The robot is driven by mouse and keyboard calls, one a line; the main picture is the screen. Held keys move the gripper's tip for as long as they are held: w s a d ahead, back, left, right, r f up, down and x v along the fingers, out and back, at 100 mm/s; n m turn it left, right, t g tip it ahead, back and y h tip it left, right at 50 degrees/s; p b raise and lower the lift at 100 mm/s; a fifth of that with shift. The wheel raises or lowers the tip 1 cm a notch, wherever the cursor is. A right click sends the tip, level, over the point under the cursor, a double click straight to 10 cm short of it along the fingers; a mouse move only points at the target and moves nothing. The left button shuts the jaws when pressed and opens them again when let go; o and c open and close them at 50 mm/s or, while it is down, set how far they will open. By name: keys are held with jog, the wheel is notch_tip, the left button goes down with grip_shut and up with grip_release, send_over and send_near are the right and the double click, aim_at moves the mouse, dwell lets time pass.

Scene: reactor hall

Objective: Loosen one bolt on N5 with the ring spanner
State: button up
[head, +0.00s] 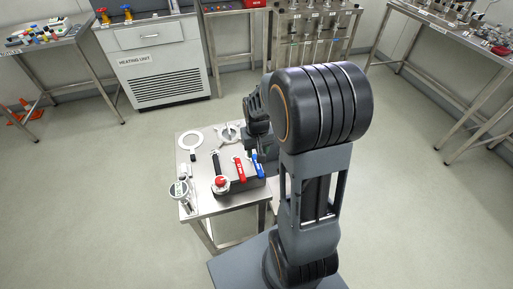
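My gripper (257,143) hangs at the back right of a small steel table (212,208), close above or beside the tools there. My arm partly covers it. Its fingers are dark and too small to tell whether they are open or shut, or hold anything. I cannot make out a ring spanner for certain. A dark-handled tool (217,158) stands in a dark holder (240,189), left of my gripper. I can read no N5 label and see no bolt clearly.
The table also bears a white ring with a handle (190,141), a round metal piece (229,132), a red-handled tool (239,169), a blue-handled one (257,164) and a gauge (179,189). A heating unit (158,62) and benches line the walls. Open floor surrounds the table.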

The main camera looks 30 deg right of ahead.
aim_at(257, 165)
notch_tip(257, 165, down, 9)
jog(key=b, duration=0.6)
jog(key=shift+b, duration=0.4)
jog(key=shift+c, duration=0.3)
grip_shut()
notch_tip(257, 165, up, 7)
jog(key=p, duration=0.6)
jog(key=shift+r, duration=0.1)
